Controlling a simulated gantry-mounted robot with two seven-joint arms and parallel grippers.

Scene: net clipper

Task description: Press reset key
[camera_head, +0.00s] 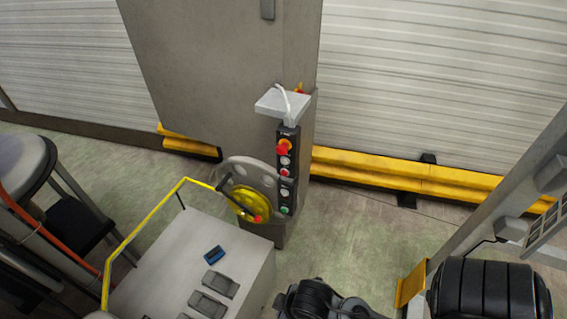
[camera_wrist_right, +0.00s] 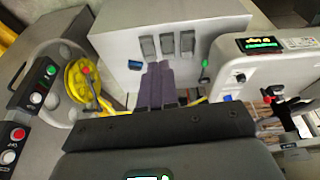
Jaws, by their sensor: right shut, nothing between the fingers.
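A tall black button panel (camera_head: 287,170) is mounted on the grey post. Parts of the panel show at the left of the right wrist view, with a green button (camera_wrist_right: 51,70), a white button (camera_wrist_right: 36,98) and a red button (camera_wrist_right: 18,134). Key labels are too small to read, so I cannot tell which is the reset key. My right gripper (camera_wrist_right: 157,68) is shut and empty, apart from the panel. My left gripper is not in view.
A yellow handwheel (camera_head: 248,203) with a grey disc is beside the panel. A pale cabinet (camera_head: 255,272) with grey switches and a yellow rail stands at lower left. A white unit with a green display (camera_wrist_right: 263,44) is at right. Floor right of the post is clear.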

